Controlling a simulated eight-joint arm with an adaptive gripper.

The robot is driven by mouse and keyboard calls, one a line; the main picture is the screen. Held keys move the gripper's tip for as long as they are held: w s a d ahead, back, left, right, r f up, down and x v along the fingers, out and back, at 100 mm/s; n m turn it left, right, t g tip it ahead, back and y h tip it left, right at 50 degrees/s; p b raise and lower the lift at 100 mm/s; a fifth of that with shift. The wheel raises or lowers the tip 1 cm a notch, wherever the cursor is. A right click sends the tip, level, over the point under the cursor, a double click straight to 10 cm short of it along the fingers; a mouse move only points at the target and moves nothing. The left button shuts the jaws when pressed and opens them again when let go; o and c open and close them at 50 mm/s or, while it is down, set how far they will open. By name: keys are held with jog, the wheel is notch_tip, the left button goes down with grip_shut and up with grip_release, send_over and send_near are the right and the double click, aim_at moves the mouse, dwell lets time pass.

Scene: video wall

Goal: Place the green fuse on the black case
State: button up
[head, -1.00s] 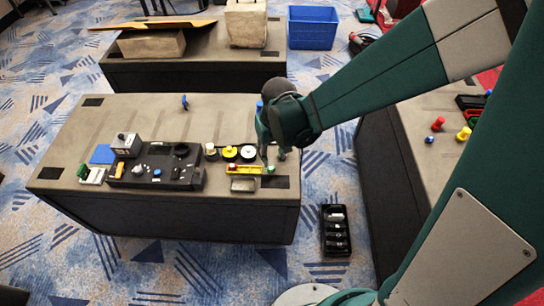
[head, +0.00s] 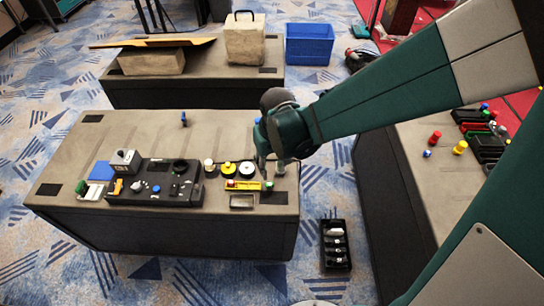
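A small green piece (head: 269,186), likely the green fuse, stands at the right end of a yellow strip on the front table. My gripper (head: 272,168) points down just above it, with its two fingers apart and nothing visible between them. I cannot tell whether a finger touches the piece. Another green piece (head: 81,187) is on a white block at the table's left. A black case with knobs (head: 150,199) lies at the table's front, left of the gripper. A black open box (head: 336,262) stands on the floor to the right.
The yellow strip (head: 243,185) also carries a red piece. A grey block (head: 241,202) lies in front of it. The table's rear middle is mostly clear. Another table (head: 432,185) stands right.

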jog(key=shift+d+r, duration=0.1)
jog(key=s+d+r+m+t, duration=0.2)
jog(key=s+d+r, duration=0.4)
jog(key=d+r, duration=0.4)
jog(key=s+d+r+m+t, duration=0.2)
jog(key=s+d+r+t, duration=0.2)
jog(key=d+r, duration=0.6)
jog(key=shift+s+d+m+h, duration=0.3)
jog(key=shift+s+d, duration=0.9)
jog(key=shift+d, duration=0.45)
